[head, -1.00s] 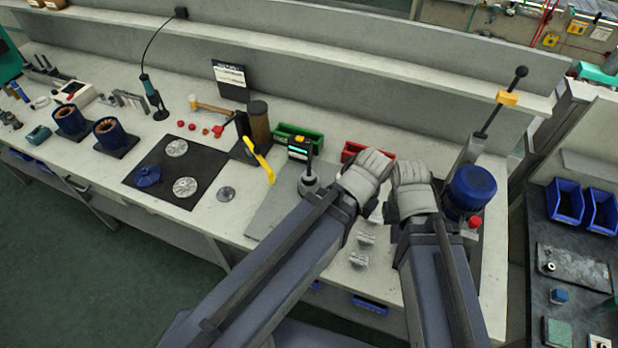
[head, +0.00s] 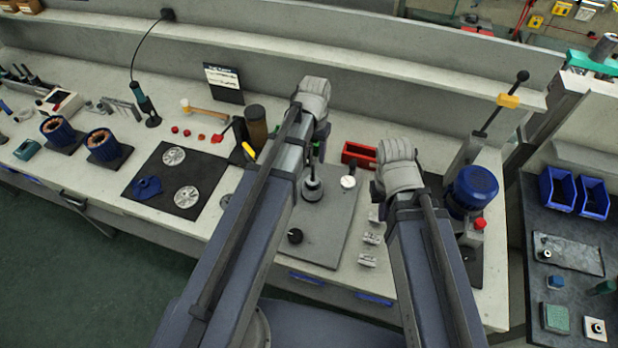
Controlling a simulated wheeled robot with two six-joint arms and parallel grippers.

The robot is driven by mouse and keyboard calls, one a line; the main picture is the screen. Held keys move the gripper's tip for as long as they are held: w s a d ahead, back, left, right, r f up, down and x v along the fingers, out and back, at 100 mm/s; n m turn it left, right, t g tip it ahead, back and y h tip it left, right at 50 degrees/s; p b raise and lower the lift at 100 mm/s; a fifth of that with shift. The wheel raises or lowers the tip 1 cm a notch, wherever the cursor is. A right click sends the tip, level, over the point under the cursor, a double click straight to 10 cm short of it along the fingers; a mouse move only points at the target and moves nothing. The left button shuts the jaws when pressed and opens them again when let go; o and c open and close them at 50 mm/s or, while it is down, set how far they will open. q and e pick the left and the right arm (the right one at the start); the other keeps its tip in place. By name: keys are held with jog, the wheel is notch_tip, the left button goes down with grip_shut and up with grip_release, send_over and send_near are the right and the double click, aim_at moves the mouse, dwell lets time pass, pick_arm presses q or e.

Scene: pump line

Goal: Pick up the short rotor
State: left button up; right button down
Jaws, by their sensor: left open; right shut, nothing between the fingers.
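Several small silvery parts lie in a column on the bench between my arms, among them a nearer one (head: 367,260) and one just behind it (head: 371,239). They may be rotors; they are too small to tell which is the short rotor. My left gripper (head: 318,142) is over the back of the grey plate (head: 328,230), beyond these parts and to their left. It is open, its fingers mostly hidden behind my arm. My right gripper (head: 379,192) is just behind the parts, shut and empty, with its fingers largely hidden by the wrist.
A dark post on a round base (head: 312,188) and a black knob (head: 294,236) are on the plate. A red bin (head: 358,155) is behind it. A blue motor (head: 472,190) stands right of my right arm. A black mat (head: 150,207) with discs lies left.

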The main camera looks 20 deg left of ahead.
aim_at(313, 178)
pick_arm(q)
jog(key=shift+d+f+b, duration=0.1)
jog(key=shift+f+b, duration=0.5)
jog(key=f+b, duration=0.6)
jog(key=shift+a+f+b, duration=0.2)
jog(key=shift+f+b, duration=0.1)
jog(key=shift+f, duration=0.1)
jog(key=shift+r, duration=0.1)
grip_shut()
dwell(0.9)
